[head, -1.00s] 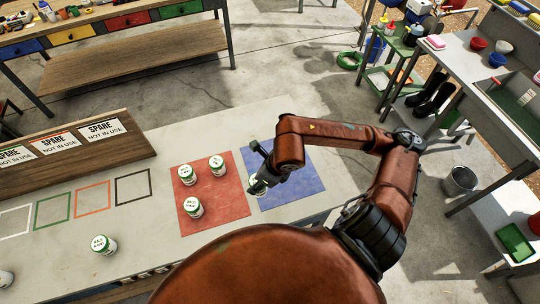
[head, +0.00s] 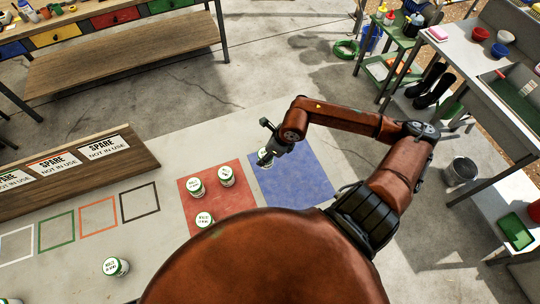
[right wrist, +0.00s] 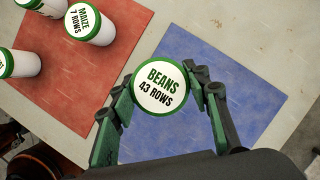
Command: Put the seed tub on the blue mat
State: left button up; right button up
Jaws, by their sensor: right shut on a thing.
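My right gripper (right wrist: 168,100) is shut on a white tub with a green-rimmed lid, the seed tub (right wrist: 160,88), labelled "BEANS 43 ROWS". The gripper (head: 268,148) also shows in the head view, where the tub (head: 264,159) is partly hidden by it. The tub is upright over the far left part of the blue mat (head: 298,180). In the right wrist view it covers part of the blue mat (right wrist: 225,85). I cannot tell whether its base touches the mat. My left gripper is not in view.
A red mat (head: 232,200) beside the blue one holds three similar tubs, one marked "MAIZE 7 ROWS" (right wrist: 90,22). Another tub (head: 116,267) stands on the bench near coloured outlines. A wooden board (head: 75,170) carries "SPARE" signs. The blue mat's right part is clear.

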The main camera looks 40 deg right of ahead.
jog(key=shift+w+d+f, duration=0.1)
jog(key=shift+d+f, duration=0.9)
jog(key=shift+f, duration=0.1)
jog(key=shift+w+d+f, duration=0.15)
jog(key=shift+d+f, duration=0.05)
jog(key=shift+f, duration=0.1)
jog(key=f, duration=0.1)
jog(key=f+p, duration=0.1)
jog(key=f, duration=0.1)
jog(key=shift+w+d, duration=0.1)
jog(key=shift+d, duration=0.1)
jog(key=shift+f, duration=0.45)
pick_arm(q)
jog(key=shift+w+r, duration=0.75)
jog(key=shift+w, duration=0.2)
pick_arm(e)
jog(key=o, duration=0.8)
jog(key=shift+f, duration=0.15)
jog(key=o, duration=0.5)
jog(key=shift+c, duration=0.2)
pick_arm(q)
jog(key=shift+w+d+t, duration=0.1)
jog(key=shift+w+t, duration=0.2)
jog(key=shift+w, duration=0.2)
